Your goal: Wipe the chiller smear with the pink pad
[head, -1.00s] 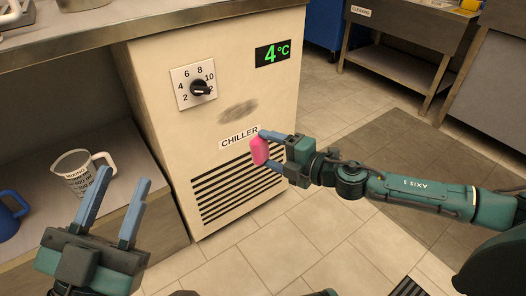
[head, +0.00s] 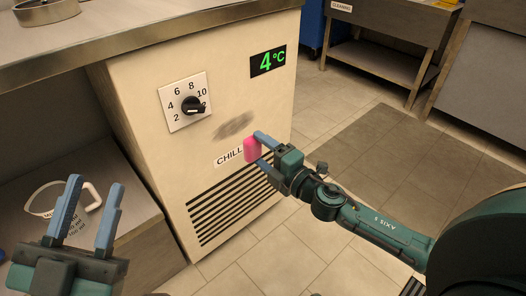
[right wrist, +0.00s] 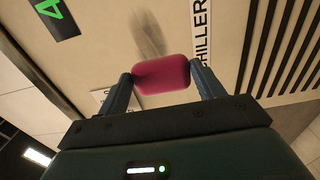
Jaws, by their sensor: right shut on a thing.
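The grey-brown smear (head: 233,125) is on the cream front of the chiller (head: 135,85), between the dial and the CHILLER label. My right gripper (head: 259,151) is shut on the pink pad (head: 252,149) and holds it in front of the chiller, below and right of the smear, covering the end of the label. In the right wrist view the pad (right wrist: 162,74) sits between both fingertips, and the smear (right wrist: 148,36) shows just beyond it. I cannot tell whether the pad touches the panel. My left gripper (head: 92,208) is open and empty at the lower left.
The chiller has a dial (head: 190,105), a green 4°C display (head: 267,61) and a slatted vent (head: 235,205). A measuring jug (head: 65,205) stands on the left shelf, partly behind my left gripper. A cleaning table (head: 385,45) is at the back. The tiled floor on the right is clear.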

